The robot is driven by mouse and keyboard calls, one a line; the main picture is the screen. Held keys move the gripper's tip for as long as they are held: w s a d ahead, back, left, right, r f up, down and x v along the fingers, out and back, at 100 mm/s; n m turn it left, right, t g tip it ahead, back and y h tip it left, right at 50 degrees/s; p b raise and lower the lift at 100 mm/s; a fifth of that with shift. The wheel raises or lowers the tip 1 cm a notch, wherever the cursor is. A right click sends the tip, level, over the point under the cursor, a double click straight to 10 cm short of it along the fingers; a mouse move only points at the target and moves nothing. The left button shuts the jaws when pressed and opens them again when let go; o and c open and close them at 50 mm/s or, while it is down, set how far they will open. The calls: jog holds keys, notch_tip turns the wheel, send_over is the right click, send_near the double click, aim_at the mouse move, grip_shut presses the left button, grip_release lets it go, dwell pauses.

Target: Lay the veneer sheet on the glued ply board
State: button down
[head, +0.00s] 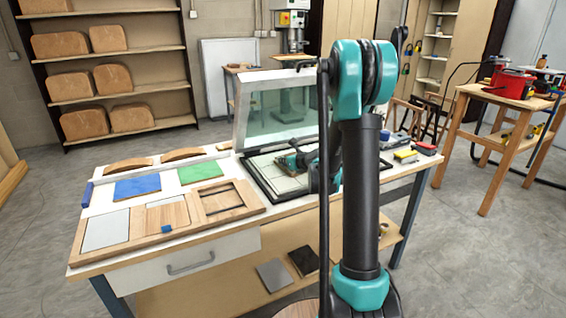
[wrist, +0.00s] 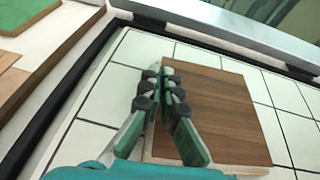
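A dark brown wood sheet (wrist: 215,110) lies on the white gridded bed in the wrist view. A paler layer shows along its left and front edges, so it seems to rest on a lighter board; I cannot tell if the two are fully flush. My gripper (wrist: 165,78) is over the sheet's left edge, its fingertips close together. I see nothing clearly pinched between them; contact with the sheet is unclear. In the head view my gripper (head: 297,161) is low over the bed, and my arm hides much of the sheet.
The glass lid (head: 285,112) stands open behind the bed (head: 268,176). Left of it on the bench are a green panel (head: 201,172), a blue panel (head: 137,187) and a wooden tray (head: 160,240) with a small blue block (head: 166,229). Small items (head: 406,156) lie at the right.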

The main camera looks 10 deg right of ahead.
jog(key=shift+f, duration=0.3)
jog(key=c, duration=1.7)
grip_release()
jog(key=shift+f, duration=0.1)
